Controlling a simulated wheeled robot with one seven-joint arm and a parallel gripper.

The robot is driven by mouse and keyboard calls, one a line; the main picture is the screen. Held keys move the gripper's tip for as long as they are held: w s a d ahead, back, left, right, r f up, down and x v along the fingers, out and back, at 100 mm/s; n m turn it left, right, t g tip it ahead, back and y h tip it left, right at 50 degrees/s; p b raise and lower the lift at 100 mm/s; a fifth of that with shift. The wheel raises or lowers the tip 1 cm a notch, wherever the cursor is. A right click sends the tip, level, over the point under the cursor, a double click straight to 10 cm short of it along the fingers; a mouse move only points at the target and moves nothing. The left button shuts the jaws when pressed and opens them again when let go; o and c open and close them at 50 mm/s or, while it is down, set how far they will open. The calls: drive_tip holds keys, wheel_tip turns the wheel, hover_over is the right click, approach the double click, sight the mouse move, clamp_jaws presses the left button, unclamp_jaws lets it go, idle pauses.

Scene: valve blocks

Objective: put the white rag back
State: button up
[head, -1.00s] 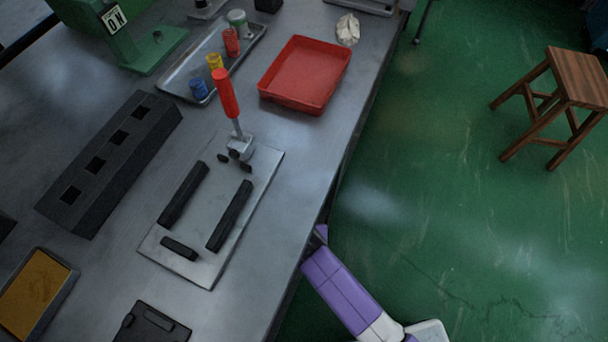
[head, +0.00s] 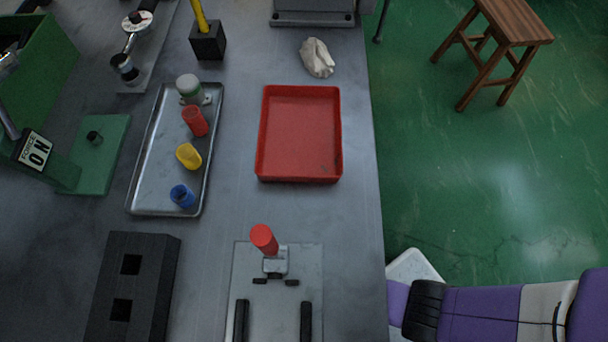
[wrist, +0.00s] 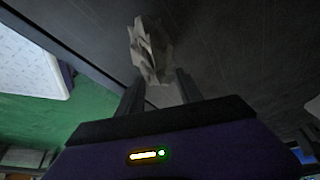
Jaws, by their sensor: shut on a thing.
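In the wrist view, my gripper (wrist: 159,82) is shut on a crumpled pale rag (wrist: 150,48). The white rag stands out past the fingertips, with its lower end between the fingers. A dark grey surface is behind it. In the head view, my gripper and the held rag are not visible; only part of my arm shows at the lower right. Another crumpled off-white, cloth-like piece (head: 317,58) lies on the bench behind the red tray (head: 262,140).
A metal tray (head: 146,160) holds several coloured items. A red-handled clamp (head: 264,240) stands on a plate at the front, beside a black block with square holes (head: 128,290). A wooden stool (head: 500,25) is on the green floor. Bare bench (head: 355,200) runs along the right edge.

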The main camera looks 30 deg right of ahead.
drive_tip(key=w+d, duration=0.2)
drive_tip(key=d, duration=0.1)
drive_tip(key=w+d, duration=0.2)
drive_tip(key=d, duration=0.2)
drive_tip(key=w+d, duration=0.2)
drive_tip(key=d, duration=0.2)
drive_tip(key=shift+w+d+b, duration=0.15)
drive_tip(key=shift+w+b, duration=0.2)
drive_tip(key=shift+s+a+b+x, duration=0.15)
drive_tip(key=shift+b+x, duration=0.25)
drive_tip(key=shift+x, duration=0.45)
drive_tip(key=shift+s+a+b+x, duration=0.15)
drive_tip(key=shift+b+x, duration=0.2)
drive_tip(key=shift+x, duration=0.55)
drive_tip(key=shift+w+f, duration=0.1)
drive_tip(key=shift+f, duration=0.1)
drive_tip(key=shift+f, duration=0.15)
drive_tip(key=o, duration=1.3)
drive_tip(key=p+v, duration=0.4)
drive_tip(key=v, duration=0.8)
drive_tip(key=shift+r, duration=0.25)
